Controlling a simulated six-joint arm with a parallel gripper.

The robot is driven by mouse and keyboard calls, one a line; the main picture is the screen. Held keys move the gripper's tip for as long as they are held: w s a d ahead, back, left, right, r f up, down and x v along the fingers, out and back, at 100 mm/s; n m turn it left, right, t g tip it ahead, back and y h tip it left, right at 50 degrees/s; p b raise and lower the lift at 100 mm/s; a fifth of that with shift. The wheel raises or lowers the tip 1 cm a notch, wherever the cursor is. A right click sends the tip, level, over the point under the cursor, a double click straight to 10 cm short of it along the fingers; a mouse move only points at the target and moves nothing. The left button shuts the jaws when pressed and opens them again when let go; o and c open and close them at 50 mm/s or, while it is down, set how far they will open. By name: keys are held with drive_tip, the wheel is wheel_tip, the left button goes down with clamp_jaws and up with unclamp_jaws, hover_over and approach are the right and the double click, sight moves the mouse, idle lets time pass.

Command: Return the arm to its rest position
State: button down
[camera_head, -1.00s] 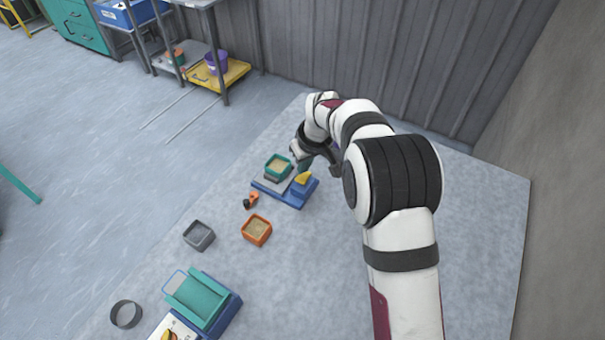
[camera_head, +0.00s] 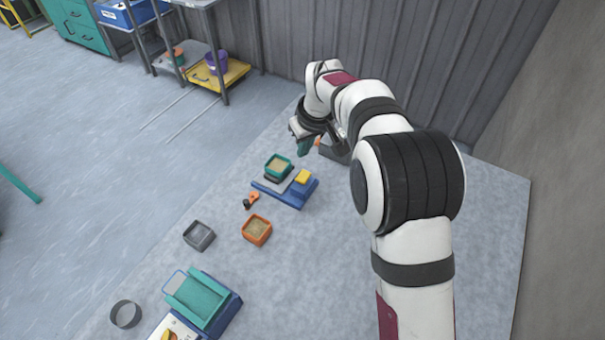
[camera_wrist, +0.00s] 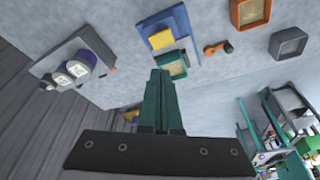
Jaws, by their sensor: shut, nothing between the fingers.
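My gripper (camera_head: 304,147) is raised above the far part of the grey table, beyond the blue scale-like base. In the wrist view its teal fingers (camera_wrist: 161,100) are together with nothing between them. My arm bends at the elbow on the right of the head view and reaches toward the back wall. The gripper is apart from all of these.
An orange tray of powder (camera_head: 257,230), a grey tray (camera_head: 198,236), a small orange-and-black item (camera_head: 251,200), a teal tray on a blue base (camera_head: 199,300) and a dark ring (camera_head: 126,314) stand on the table. A grey stand with purple-and-white containers (camera_wrist: 74,65) shows in the wrist view. The ribbed wall is close behind.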

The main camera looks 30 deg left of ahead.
drive_tip(key=shift+r, duration=0.2)
drive_tip(key=s+d+r+m, duration=0.3)
drive_tip(key=d, duration=0.4)
drive_tip(key=s+d+r+m+h, duration=0.1)
drive_tip(key=s+d+r+m, duration=0.15)
drive_tip(key=d, duration=0.45)
drive_tip(key=s+d+r+m, duration=0.2)
drive_tip(key=d+r+m, duration=0.1)
drive_tip(key=d, duration=0.4)
drive_tip(key=s+d+f+m+g, duration=0.1)
drive_tip(key=s+d+m, duration=0.3)
drive_tip(key=s, duration=0.6)
drive_tip(key=s+d+f+m+g, duration=0.1)
drive_tip(key=s+d+m, duration=0.4)
drive_tip(key=s+d, duration=0.3)
drive_tip(key=s, duration=0.3)
drive_tip(key=shift+f, duration=0.1)
